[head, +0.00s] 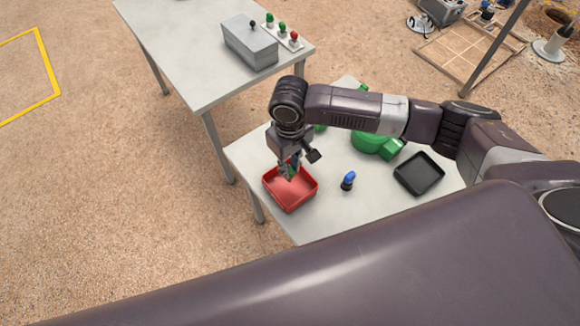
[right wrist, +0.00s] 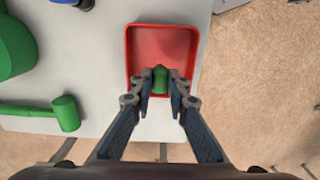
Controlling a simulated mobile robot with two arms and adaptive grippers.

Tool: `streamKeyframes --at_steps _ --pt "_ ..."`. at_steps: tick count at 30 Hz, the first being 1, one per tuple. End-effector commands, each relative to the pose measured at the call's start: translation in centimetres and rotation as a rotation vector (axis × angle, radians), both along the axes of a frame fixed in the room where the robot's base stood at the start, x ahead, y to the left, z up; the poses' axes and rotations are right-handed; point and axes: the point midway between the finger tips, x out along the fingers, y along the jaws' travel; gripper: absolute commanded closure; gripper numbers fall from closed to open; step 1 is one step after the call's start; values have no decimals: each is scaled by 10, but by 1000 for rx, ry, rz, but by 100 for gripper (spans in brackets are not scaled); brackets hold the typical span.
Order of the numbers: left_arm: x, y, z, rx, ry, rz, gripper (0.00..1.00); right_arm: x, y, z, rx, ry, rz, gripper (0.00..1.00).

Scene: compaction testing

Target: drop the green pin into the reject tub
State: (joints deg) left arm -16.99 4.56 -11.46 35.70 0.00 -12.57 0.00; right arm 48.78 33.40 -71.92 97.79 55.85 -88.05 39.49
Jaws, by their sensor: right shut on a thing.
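The green pin (right wrist: 160,79) is between the fingertips of my right gripper (right wrist: 160,84), which is shut on it. The reject tub looks to be the open red tub (head: 291,196) on the near table; it also shows in the right wrist view (right wrist: 163,42). In the head view my right gripper (head: 290,172) points down over the back part of the red tub. In the right wrist view the pin overlaps the tub's near part. I cannot tell whether the pin touches the tub. My left gripper is not in view.
A small blue-topped object (head: 347,181) stands right of the tub, and a black tray (head: 419,174) lies farther right. A large green object (head: 370,143) sits behind, partly hidden by my arm. The far table (head: 185,60) holds a grey box (head: 249,42) and a rack of coloured pins (head: 285,35).

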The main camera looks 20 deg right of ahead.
Motion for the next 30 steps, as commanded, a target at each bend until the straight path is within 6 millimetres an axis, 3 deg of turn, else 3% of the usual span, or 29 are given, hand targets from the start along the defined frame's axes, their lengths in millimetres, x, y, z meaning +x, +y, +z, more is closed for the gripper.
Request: streamKeyframes --at_steps 1,6,30 --pt "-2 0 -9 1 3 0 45 0 0 -7 0 -1 0 100" --pt "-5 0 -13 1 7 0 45 0 0 -10 0 0 0 100" --pt "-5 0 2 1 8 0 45 -3 0 -8 1 1 0 100"
